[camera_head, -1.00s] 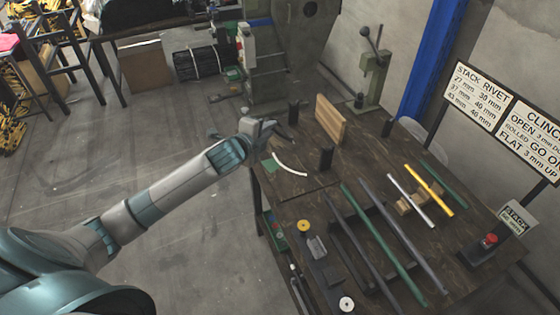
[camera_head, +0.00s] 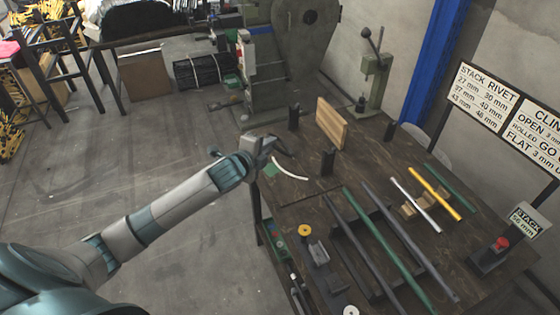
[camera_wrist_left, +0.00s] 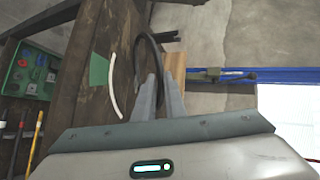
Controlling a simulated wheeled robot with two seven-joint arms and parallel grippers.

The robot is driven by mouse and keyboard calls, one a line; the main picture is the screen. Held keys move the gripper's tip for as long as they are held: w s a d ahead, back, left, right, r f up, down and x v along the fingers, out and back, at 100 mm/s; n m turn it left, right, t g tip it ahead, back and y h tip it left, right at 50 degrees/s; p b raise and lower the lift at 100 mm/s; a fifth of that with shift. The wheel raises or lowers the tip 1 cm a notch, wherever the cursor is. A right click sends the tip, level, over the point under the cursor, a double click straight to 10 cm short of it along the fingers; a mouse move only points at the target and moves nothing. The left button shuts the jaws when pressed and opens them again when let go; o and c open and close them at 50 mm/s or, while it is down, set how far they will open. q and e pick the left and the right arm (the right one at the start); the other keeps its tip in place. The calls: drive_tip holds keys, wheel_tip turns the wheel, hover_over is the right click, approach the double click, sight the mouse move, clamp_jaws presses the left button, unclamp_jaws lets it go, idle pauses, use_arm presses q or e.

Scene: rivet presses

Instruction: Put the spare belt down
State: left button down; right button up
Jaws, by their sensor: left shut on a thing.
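My left gripper (camera_head: 276,143) is over the near-left edge of the dark work table (camera_head: 300,218). In the left wrist view its two fingers (camera_wrist_left: 158,98) are shut on a thin dark curved band, the spare belt (camera_wrist_left: 149,48). The belt arcs out beyond the fingertips above the table's edge. In the head view the belt is small and dark and hard to tell from the fingers. I cannot tell whether it touches the table. My right gripper is in neither view.
A white curved strip (camera_head: 290,170) and a green patch (camera_head: 270,169) lie close by the gripper. A wooden block (camera_head: 331,124), dark posts (camera_head: 327,162) and long rods (camera_head: 389,248) stand or lie farther along. A lever press (camera_head: 373,70) stands at the back.

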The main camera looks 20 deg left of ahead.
use_arm(q)
drive_tip(key=c, duration=2)
unclamp_jaws()
drive_tip(key=p+v, duration=0.5)
drive_tip(key=v, duration=0.3)
